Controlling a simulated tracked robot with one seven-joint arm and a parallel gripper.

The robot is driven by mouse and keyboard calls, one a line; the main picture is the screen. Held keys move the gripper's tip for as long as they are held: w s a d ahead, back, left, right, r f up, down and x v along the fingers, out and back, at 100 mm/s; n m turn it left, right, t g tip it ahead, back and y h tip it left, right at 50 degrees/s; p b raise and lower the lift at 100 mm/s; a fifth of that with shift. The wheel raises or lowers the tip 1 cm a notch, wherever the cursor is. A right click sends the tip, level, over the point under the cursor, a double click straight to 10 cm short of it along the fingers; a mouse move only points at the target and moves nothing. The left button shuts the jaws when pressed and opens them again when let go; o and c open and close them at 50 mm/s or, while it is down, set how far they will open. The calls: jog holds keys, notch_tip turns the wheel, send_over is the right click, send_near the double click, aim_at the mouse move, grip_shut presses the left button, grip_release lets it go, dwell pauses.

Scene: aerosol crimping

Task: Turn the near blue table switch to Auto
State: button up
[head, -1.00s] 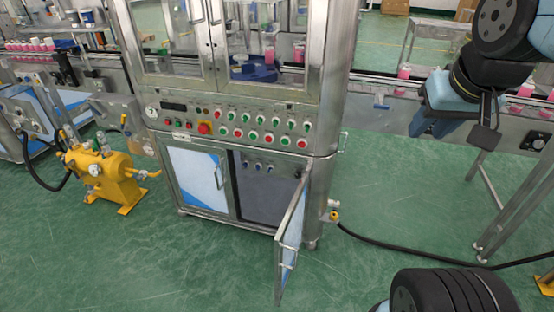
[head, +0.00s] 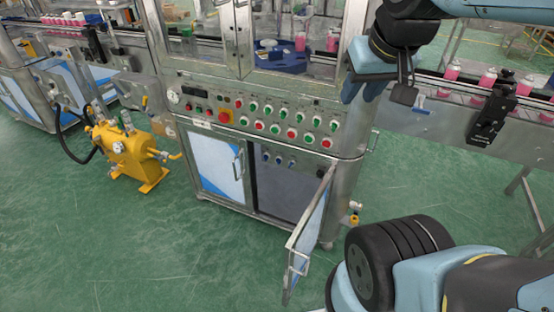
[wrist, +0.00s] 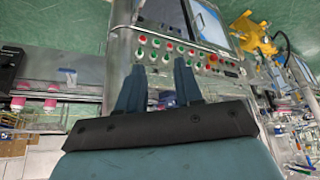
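The control panel (head: 212,117) on the steel machine's front carries rows of green and red round controls (head: 272,127), a red emergency button (head: 225,116) and a small dark display. The labels are too small to read, so I cannot tell which control is the table switch or its setting. A blue rotary table (head: 285,62) shows behind the upper glass. My gripper (head: 360,92) is right of the panel, above its upper right end, touching nothing visible. In the wrist view its two blue fingers (wrist: 158,85) are apart and empty, with the panel (wrist: 195,55) beyond them.
The right lower cabinet door (head: 312,230) stands open toward me; several small bluish parts (head: 278,160) show inside. A conveyor (head: 440,125) with pink cans runs at the right. A yellow tank (head: 130,150) stands at the left.

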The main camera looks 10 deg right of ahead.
jog(key=shift+s+d, duration=0.1)
jog(key=shift+d, duration=0.2)
